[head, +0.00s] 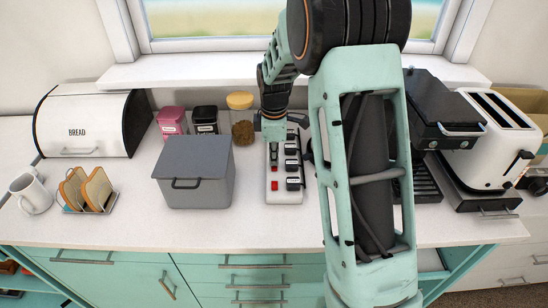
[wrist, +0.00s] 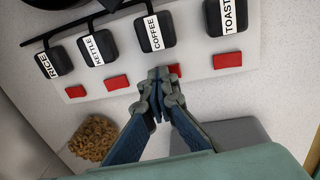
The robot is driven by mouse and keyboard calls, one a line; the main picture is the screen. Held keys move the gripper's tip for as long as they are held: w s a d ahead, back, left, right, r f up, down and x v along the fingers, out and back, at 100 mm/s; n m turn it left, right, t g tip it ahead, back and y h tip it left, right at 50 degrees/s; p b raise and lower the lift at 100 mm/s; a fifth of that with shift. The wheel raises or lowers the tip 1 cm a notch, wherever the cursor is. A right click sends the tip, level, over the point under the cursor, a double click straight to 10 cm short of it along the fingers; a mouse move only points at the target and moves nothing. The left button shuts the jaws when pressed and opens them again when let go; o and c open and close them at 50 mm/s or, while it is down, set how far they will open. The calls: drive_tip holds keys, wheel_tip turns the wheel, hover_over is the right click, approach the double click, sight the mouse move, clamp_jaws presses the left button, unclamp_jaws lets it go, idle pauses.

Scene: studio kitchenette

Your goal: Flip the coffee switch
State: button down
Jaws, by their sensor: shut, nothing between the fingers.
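A pale power strip (head: 284,197) with red switches and labelled black plugs stands on the counter. In the wrist view the strip (wrist: 198,52) has plugs marked RICE, KETTLE, COFFEE and TOAST. The red coffee switch (wrist: 174,69) sits below the COFFEE plug (wrist: 154,33) and is partly hidden behind my fingertips. My gripper (wrist: 160,76) is shut and empty, its tips over the left side of that switch; I cannot tell if they touch it. In the head view my gripper (head: 273,136) is above the far part of the strip.
The kettle switch (wrist: 117,82) and toast switch (wrist: 227,60) lie on either side. A pasta jar (head: 243,131) and a grey lidded box (head: 194,184) stand left of the strip. A black grill (head: 440,95) and a white toaster (head: 492,150) stand right.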

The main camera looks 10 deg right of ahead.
drive_tip(key=shift+s+f, duration=0.1)
drive_tip(key=shift+s, duration=0.05)
drive_tip(key=shift+s+a, duration=0.1)
drive_tip(key=shift+s, duration=0.55)
drive_tip(key=shift+r, duration=0.2)
drive_tip(key=shift+a+r, duration=0.1)
drive_tip(key=shift+r, duration=0.15)
wheel_tip(320, 180, up, 13)
drive_tip(key=s+p, duration=0.1)
drive_tip(key=shift+s+p, duration=0.3)
drive_tip(key=shift+s, duration=0.05)
drive_tip(key=shift+w+b, duration=0.1)
drive_tip(key=shift+b, duration=0.3)
